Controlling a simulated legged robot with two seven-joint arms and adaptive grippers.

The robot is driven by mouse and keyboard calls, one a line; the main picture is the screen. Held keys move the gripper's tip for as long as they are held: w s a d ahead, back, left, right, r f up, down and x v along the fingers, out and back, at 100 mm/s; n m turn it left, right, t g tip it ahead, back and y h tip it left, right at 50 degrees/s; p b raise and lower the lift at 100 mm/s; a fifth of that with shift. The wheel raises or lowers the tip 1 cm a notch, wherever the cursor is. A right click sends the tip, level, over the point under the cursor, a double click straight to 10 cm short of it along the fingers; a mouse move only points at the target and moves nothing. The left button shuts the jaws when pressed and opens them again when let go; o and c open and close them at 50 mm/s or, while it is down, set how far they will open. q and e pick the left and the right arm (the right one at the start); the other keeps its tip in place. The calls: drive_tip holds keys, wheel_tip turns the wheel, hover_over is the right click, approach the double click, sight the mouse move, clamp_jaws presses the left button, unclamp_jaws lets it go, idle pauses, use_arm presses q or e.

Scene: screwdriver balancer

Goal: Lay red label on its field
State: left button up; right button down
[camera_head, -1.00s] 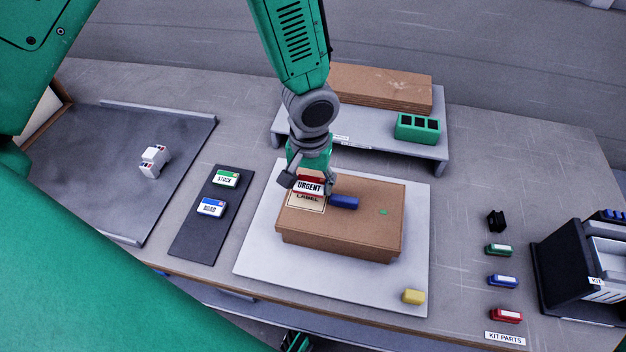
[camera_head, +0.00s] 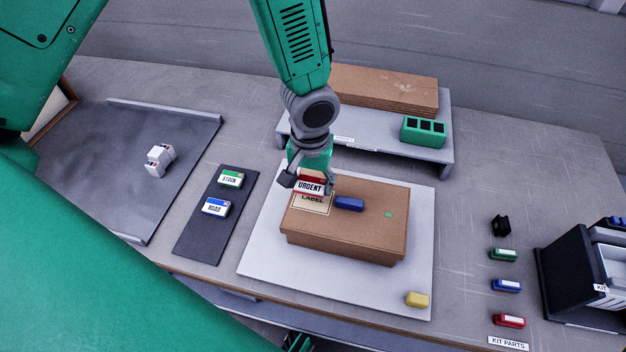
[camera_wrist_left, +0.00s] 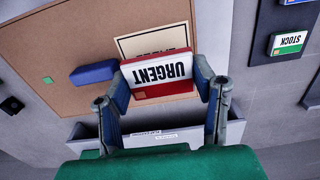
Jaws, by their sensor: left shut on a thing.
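The red label (camera_head: 311,186), marked URGENT, is gripped in my left gripper (camera_head: 309,186), whose fingers close on its two sides. It also shows in the left wrist view (camera_wrist_left: 160,76), between the fingers (camera_wrist_left: 162,92). The field (camera_head: 313,206) is a pale framed rectangle marked LABEL on top of the brown cardboard box (camera_head: 345,252). The red label hangs over the field's far edge and hides part of it. In the wrist view the field (camera_wrist_left: 152,42) is partly covered too. I cannot tell whether the label touches the box. My right gripper is not seen.
A blue block (camera_head: 349,204) lies on the box close beside my left gripper. A dark strip (camera_head: 196,240) to the left holds the STOCK (camera_head: 231,178) and ROAD (camera_head: 215,207) labels. A raised grey shelf (camera_head: 440,158) stands behind. A yellow block (camera_head: 418,299) lies front right.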

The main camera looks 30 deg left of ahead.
use_arm(q)
drive_tip(key=shift+a+f, duration=0.1)
drive_tip(key=shift+a, duration=0.25)
drive_tip(key=shift+d+f, duration=0.15)
drive_tip(key=shift+d, duration=0.25)
drive_tip(key=shift+d+f, duration=0.25)
drive_tip(key=shift+a+f+b, duration=0.15)
drive_tip(key=shift+f+b, duration=0.1)
drive_tip(key=shift+b, duration=0.1)
drive_tip(key=shift+a+f+b, duration=0.3)
drive_tip(key=shift+a+f, duration=0.05)
drive_tip(key=shift+f, duration=0.2)
drive_tip(key=shift+d+f, duration=0.1)
drive_tip(key=shift+d, duration=0.05)
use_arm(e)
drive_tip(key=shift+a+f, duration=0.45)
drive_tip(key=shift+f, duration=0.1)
use_arm(q)
drive_tip(key=shift+d, duration=0.25)
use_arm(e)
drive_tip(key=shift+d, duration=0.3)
use_arm(q)
drive_tip(key=shift+a+f, duration=0.1)
drive_tip(key=shift+a, duration=0.2)
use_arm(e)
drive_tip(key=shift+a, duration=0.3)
